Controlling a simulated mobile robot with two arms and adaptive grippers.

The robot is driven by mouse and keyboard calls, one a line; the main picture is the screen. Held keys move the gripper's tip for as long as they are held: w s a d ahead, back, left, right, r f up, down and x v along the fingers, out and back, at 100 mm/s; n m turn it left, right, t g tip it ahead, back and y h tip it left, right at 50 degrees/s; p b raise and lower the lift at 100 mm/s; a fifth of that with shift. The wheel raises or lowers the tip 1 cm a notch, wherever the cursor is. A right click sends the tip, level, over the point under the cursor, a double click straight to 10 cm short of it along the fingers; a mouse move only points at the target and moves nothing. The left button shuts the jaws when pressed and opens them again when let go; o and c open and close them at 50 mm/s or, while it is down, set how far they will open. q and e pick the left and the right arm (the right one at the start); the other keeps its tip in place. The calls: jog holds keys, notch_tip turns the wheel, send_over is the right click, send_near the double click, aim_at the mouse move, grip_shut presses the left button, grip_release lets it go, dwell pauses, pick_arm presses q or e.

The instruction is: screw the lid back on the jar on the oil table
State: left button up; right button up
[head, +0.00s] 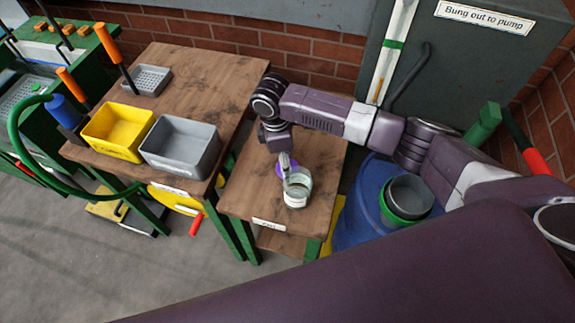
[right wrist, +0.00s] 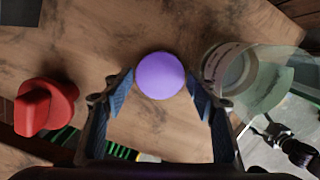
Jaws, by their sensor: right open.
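The jar (head: 297,190) is a clear, open-topped jar with a pale band, standing on the small wooden oil table (head: 325,165). It also shows at the right of the right wrist view (right wrist: 235,72), just outside my right finger there. The purple lid (right wrist: 160,75) lies next to the jar; in the head view it is mostly hidden behind my gripper (head: 281,168). My right gripper (right wrist: 162,97) is open, with its fingers on either side of the lid and visible gaps to it. My left gripper is not in view.
A red knobbed object (right wrist: 45,106) lies left of the fingers in the right wrist view. A larger table at the left holds a yellow bin (head: 118,132) and a grey bin (head: 180,147). A blue drum (head: 365,205) with a grey bucket (head: 410,195) stands right of the oil table.

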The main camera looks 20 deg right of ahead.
jog(key=shift+f, duration=0.5)
jog(key=c, duration=0.3)
jog(key=shift+r, duration=0.15)
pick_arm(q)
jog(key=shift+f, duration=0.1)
pick_arm(e)
notch_tip(320, 180, up, 20)
dwell(0.4)
